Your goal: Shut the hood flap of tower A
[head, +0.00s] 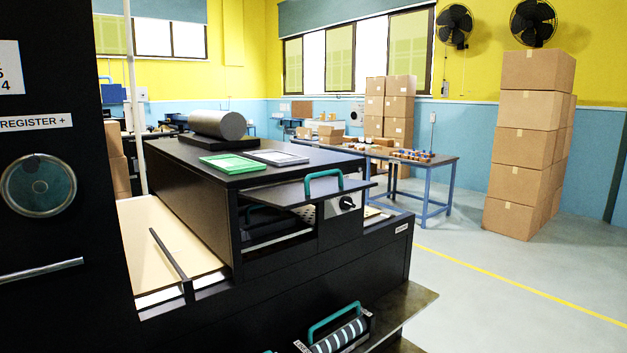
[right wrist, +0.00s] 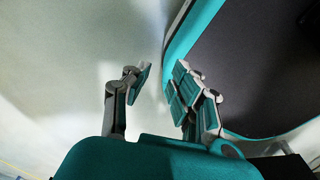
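A dark machine unit stands in the middle of the head view. A flat black flap (head: 290,193) with a teal bar handle (head: 323,182) sticks out from its front, about level, with the opening below it uncovered. No readable label shows whether this unit is tower A. My right gripper (right wrist: 160,80) shows in the right wrist view with its fingers apart and nothing between them. The floor lies behind it. Neither gripper shows in the head view, and my left gripper is in no view.
A tall black cabinet (head: 60,240) marked "REGISTER +" fills the left. A striped roller (head: 338,337) with a teal handle (head: 333,318) sits low in front. A grey cylinder (head: 217,124) and green tray (head: 235,163) lie on top. Stacked boxes (head: 525,150) stand right, beside open floor.

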